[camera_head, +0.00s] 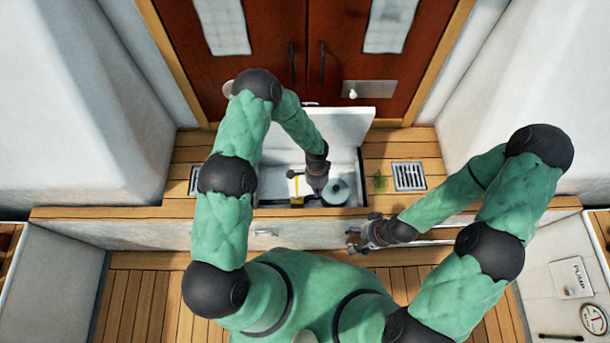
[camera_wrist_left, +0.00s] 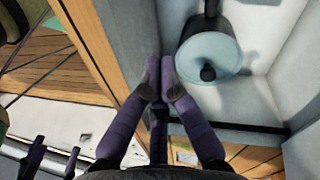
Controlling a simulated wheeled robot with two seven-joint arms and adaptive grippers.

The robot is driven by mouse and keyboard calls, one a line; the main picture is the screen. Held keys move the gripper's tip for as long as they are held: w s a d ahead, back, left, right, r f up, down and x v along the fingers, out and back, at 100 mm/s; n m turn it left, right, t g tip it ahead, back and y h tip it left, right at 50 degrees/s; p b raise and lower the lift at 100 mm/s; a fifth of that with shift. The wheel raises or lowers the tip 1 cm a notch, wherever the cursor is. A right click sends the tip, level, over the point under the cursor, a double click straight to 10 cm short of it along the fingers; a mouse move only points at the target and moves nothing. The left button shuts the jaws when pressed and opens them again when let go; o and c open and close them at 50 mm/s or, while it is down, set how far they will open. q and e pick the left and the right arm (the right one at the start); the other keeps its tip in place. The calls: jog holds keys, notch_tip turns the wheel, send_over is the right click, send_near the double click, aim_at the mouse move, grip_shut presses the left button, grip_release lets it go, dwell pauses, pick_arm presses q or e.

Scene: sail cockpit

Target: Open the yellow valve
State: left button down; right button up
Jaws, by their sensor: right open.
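The yellow valve (camera_head: 297,188) shows as a narrow yellow piece inside the open white locker in the head view. Dark parts lie around it, and its exact handle position is too small to tell. My left gripper (camera_head: 319,190) reaches down into the locker, just right of the yellow piece and apart from it. In the left wrist view my left gripper (camera_wrist_left: 160,80) has its purple fingertips together with nothing visible between them. I cannot make out the valve there. My right gripper (camera_head: 362,238) is open and empty, low in front of the locker's bench.
A round pale teal canister (camera_head: 337,192) stands right beside my left gripper; it also shows in the left wrist view (camera_wrist_left: 207,58). The locker's raised white lid (camera_head: 350,125) stands behind. A drain grate (camera_head: 409,176) is at right. Red doors (camera_head: 275,60) close the back.

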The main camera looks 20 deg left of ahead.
aim_at(297, 187)
pick_arm(q)
jog(key=w+a+r+m+t+y, duration=0.1)
jog(key=w+m+y, duration=0.2)
jog(key=w, duration=0.7)
jog(key=shift+w+a+r+m+y, duration=0.2)
jog(key=shift+r+m+y, duration=0.1)
jog(key=shift+m, duration=0.4)
pick_arm(e)
jog(key=shift+w+d+r, duration=0.1)
jog(key=shift+w+r, duration=0.05)
jog(key=shift+w, duration=0.25)
pick_arm(q)
jog(key=s+a+f+b, duration=0.1)
jog(key=a+f+b, duration=0.2)
jog(key=f, duration=0.7)
jog(key=shift+s+a+f, duration=0.25)
jog(key=shift+s+a, duration=0.15)
jog(key=shift+a, duration=1)
pick_arm(e)
jog(key=shift+f, duration=1.85)
pick_arm(q)
jog(key=shift+a+b, duration=0.2)
jog(key=shift+b, duration=0.25)
pick_arm(e)
jog(key=shift+f, duration=0.2)
